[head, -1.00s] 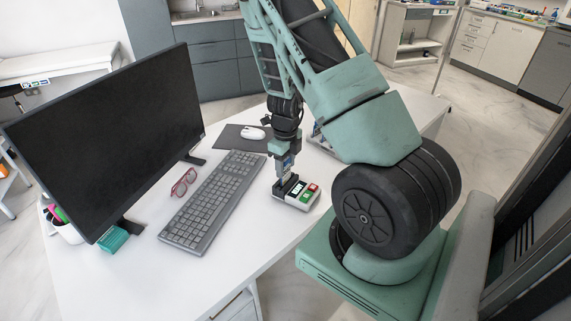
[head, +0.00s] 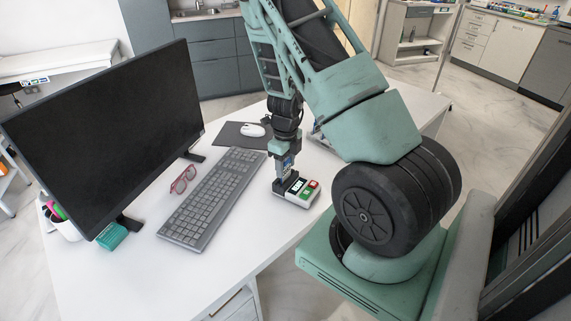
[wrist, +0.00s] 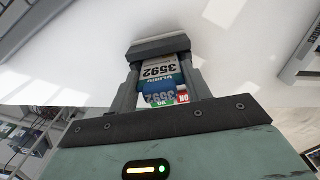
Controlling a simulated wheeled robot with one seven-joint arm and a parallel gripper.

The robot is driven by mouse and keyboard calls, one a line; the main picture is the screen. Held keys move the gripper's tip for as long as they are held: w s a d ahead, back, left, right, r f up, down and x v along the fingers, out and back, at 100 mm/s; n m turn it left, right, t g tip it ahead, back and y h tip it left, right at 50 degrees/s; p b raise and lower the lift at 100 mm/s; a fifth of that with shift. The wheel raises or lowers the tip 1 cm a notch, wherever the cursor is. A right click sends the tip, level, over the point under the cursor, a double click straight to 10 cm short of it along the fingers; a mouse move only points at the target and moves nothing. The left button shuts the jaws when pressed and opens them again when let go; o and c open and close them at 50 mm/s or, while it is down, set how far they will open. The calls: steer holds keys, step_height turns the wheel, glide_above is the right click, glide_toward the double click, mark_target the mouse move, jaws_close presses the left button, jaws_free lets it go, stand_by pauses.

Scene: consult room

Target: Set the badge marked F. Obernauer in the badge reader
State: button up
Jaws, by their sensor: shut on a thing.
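The badge reader (head: 307,192) is a small pale box with a dark slot part and green and red areas on top. It sits on the white desk, right of the keyboard. My gripper (head: 283,174) points down over the reader's left, dark end. It is shut on a badge (head: 288,160), which shows blue and white. In the wrist view the badge (wrist: 160,67) sits between my two fingers, with the number 3592 upside down. The name F. Obernauer cannot be read. Whether the badge's lower edge is inside the slot cannot be told.
A grey keyboard (head: 212,200) and red glasses (head: 183,179) lie left of the reader. A large black monitor (head: 110,135) stands at the left. A white mouse (head: 252,130) rests on a dark mat (head: 230,136) behind. The desk (head: 205,262) in front is clear.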

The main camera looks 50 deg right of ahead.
steer(key=shift+f+b, duration=0.5)
steer(key=shift+f, duration=0.25)
steer(key=o, duration=1.3)
steer(key=shift+r, duration=0.15)
steer(key=shift+r+p, duration=3.45)
steer(key=shift+p, duration=0.15)
steer(key=shift+f, duration=0.1)
